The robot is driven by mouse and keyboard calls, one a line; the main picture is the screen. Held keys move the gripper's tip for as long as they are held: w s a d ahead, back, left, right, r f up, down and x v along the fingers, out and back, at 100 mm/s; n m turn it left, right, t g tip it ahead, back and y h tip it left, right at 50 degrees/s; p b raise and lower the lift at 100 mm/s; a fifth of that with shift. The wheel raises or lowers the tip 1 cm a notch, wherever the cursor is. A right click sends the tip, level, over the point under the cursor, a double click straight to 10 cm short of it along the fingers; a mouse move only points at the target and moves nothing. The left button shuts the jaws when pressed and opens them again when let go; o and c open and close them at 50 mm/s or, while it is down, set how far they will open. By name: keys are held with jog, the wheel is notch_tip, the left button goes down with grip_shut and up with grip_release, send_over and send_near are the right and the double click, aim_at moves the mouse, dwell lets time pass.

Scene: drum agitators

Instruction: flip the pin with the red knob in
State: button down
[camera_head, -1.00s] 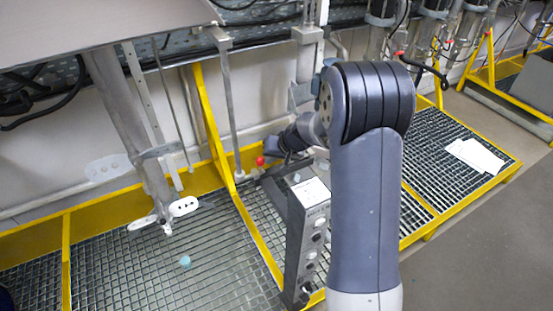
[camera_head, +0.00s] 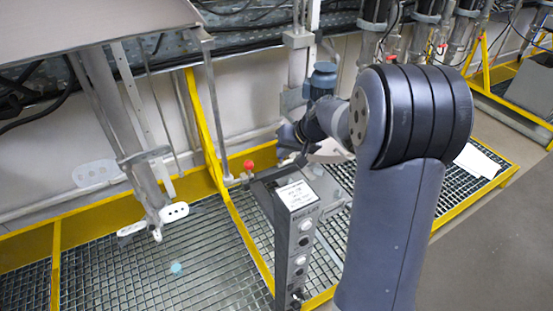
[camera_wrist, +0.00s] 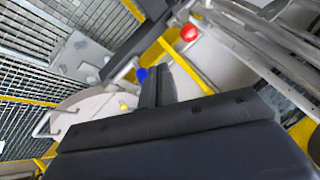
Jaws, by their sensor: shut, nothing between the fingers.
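The red knob (camera_head: 249,164) of the pin is at the far end of the grey control box, near the yellow frame. In the wrist view the red knob (camera_wrist: 190,32) is at the upper middle, beyond my fingertips and apart from them. The pin's shaft is too small to make out clearly. My gripper (camera_wrist: 156,78) is shut and empty. In the head view it is small and dark, just right of the knob and partly hidden by my own wrist.
The grey control box (camera_head: 297,225) with a white label and several round buttons stands below my gripper. Yellow frame bars (camera_head: 208,130) and a slanted grey tube (camera_head: 115,110) are to the left. A blue part (camera_wrist: 142,75) shows beside my fingers. Metal grating (camera_head: 110,275) lies below.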

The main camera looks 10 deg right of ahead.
jog(key=shift+v, duration=1.55)
